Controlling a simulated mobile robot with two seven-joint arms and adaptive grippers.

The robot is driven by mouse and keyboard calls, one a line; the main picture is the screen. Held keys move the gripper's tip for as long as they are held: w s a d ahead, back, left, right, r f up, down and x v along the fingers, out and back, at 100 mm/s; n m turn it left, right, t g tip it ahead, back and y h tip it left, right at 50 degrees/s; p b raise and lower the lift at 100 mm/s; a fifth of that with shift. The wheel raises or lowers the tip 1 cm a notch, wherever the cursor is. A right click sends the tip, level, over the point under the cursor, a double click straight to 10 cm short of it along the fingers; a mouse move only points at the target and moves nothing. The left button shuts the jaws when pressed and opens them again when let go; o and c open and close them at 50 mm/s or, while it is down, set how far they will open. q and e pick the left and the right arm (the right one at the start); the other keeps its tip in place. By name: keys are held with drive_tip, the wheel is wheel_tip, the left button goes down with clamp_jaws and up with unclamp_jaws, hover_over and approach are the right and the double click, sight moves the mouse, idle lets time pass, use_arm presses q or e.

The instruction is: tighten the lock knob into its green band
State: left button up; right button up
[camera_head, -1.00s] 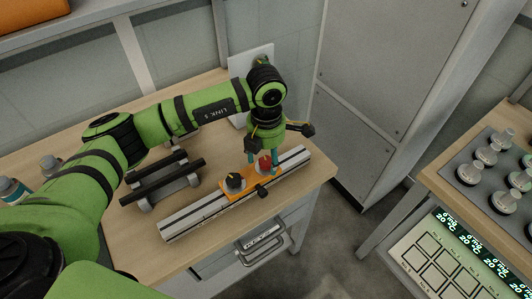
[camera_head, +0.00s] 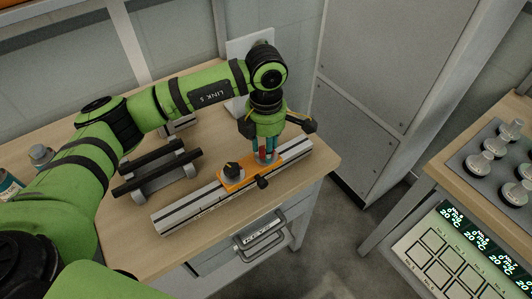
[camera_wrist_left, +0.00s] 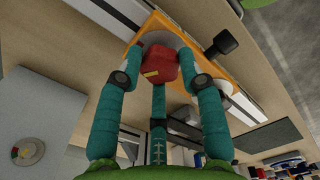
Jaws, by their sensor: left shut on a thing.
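A red knob (camera_wrist_left: 160,64) with a yellow mark stands on an orange carriage (camera_head: 238,186), which also shows in the wrist view (camera_wrist_left: 215,68). My left gripper (camera_head: 265,156) points down over the carriage. Its teal fingers close around the red knob, and it is shut on it in the wrist view (camera_wrist_left: 158,70). In the head view the fingers hide most of the knob. A smaller black knob (camera_head: 263,182) sticks out at the front. My right gripper is out of view.
The carriage sits on a silver rail (camera_head: 188,213) along the bench front. A rack with black bars (camera_head: 160,170) stands behind it. A pale panel (camera_head: 238,48) is behind my arm. A second bench with several knobs (camera_head: 480,166) is at right, across a floor gap.

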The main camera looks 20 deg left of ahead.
use_arm(q)
drive_tip(key=shift+f+m+b, duration=0.2)
drive_tip(key=shift+m+b, duration=0.35)
drive_tip(key=shift+m, duration=0.15)
drive_tip(key=shift+r, duration=0.2)
drive_tip(key=o, duration=1.1)
drive_tip(key=shift+o, duration=0.2)
wheel_tip(320, 180, up, 12)
